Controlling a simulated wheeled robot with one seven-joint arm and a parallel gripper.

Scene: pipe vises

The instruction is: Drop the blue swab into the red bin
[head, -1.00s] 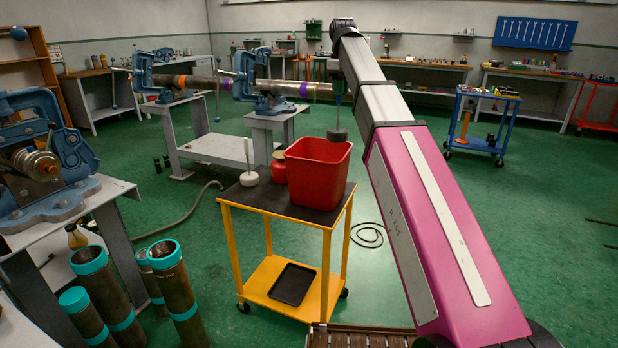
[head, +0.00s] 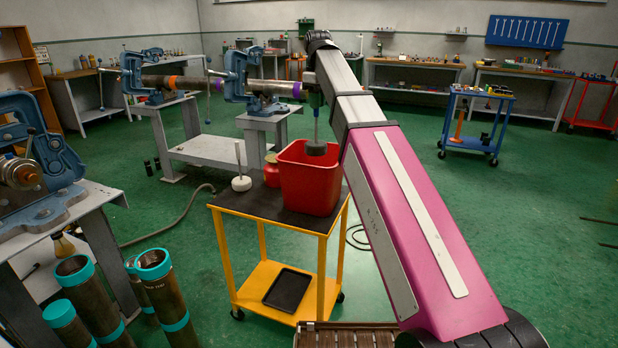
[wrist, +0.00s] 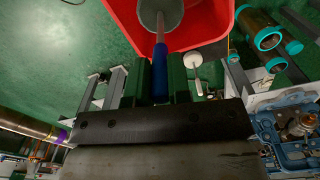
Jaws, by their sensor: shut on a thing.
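My gripper (head: 316,98) is shut on the blue swab, whose blue handle (wrist: 160,72) stands between the green fingers (wrist: 160,82) in the wrist view. In the head view, its round grey head (head: 315,148) hangs downward at the right part of the red bin's opening. Whether it is below the rim is hard to tell. The red bin (head: 308,186) stands on the yellow cart's dark top. Its rim also shows in the wrist view (wrist: 205,38), beneath and around the swab head. The bin's inside is mostly hidden.
A white swab (head: 241,183) and a red jar (head: 271,172) stand on the yellow cart (head: 250,212), left of the bin. A black tray (head: 287,290) lies on its lower shelf. Pipes with teal ends (head: 90,290) stand at the lower left. A blue cart (head: 475,140) is farther right.

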